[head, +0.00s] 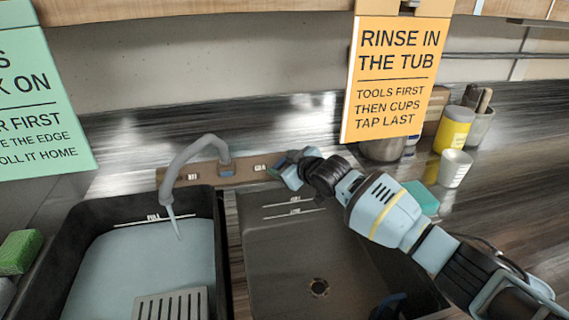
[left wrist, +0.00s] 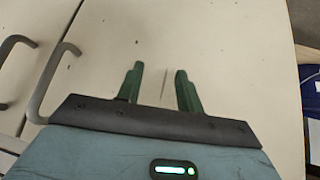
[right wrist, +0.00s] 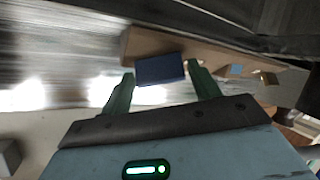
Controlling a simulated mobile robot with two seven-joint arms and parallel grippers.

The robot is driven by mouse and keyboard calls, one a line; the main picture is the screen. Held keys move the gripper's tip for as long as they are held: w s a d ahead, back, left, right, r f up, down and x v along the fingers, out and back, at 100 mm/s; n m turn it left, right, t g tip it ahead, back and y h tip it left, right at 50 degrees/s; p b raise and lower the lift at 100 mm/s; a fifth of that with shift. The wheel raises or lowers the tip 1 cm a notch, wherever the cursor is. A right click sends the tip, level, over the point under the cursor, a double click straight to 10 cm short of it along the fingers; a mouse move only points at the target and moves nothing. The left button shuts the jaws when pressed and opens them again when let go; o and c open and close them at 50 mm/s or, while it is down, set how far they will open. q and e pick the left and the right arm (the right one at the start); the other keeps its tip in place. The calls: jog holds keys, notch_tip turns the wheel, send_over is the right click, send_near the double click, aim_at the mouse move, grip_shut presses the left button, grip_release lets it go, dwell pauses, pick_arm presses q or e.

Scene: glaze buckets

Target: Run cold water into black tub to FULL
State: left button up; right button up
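The black tub (head: 72,243) stands at the left in the head view and holds pale water (head: 110,265). The water's far edge lies close under the FULL line (head: 152,218). A grey tap spout (head: 183,155) arches over it, and a thin tapering stream (head: 174,226) runs from its tip to the water. My right gripper (head: 279,168) is at the right end of the tap's brown ledge, by the COLD label. In the right wrist view a blue block (right wrist: 160,70) lies between its open fingers (right wrist: 160,74); contact is unclear. My left gripper (left wrist: 159,70) is open and empty before pale cabinet doors.
A slotted grey piece (head: 172,304) is in the tub's front. A green sponge (head: 19,251), yellow container (head: 454,130) and white cup (head: 455,168) stand around. An orange sign (head: 398,70) hangs above.

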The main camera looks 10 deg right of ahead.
jog(key=c, duration=0.5)
jog(key=shift+c, duration=0.7)
jog(key=shift+a+r+m+t+h+p, duration=0.1)
jog(key=shift+m+t+h+p, duration=0.15)
jog(key=shift+m+p, duration=0.3)
jog(key=shift+a+r+m+t+h+p, duration=0.15)
jog(key=shift+m+h+p, duration=0.1)
jog(key=shift+m+p, duration=0.3)
jog(key=shift+f+m+t+h, duration=0.25)
jog(key=shift+m+h, duration=0.35)
jog(key=shift+m, duration=0.3)
jog(key=shift+s+f+m+h+p, duration=0.15)
jog(key=shift+m+h+p, duration=0.3)
jog(key=shift+m, duration=0.45)
jog(key=shift+a+f+m+t+h+b, duration=0.1)
jog(key=shift+m+t+h+b, duration=0.2)
jog(key=shift+m+h, duration=0.75)
pick_arm(q)
jog(key=shift+w+a+r, duration=0.1)
jog(key=shift+w+r, duration=0.15)
jog(key=shift+r, duration=0.4)
jog(key=shift+w+r, duration=0.25)
jog(key=shift+r, duration=0.35)
pick_arm(e)
jog(key=shift+m, duration=0.35)
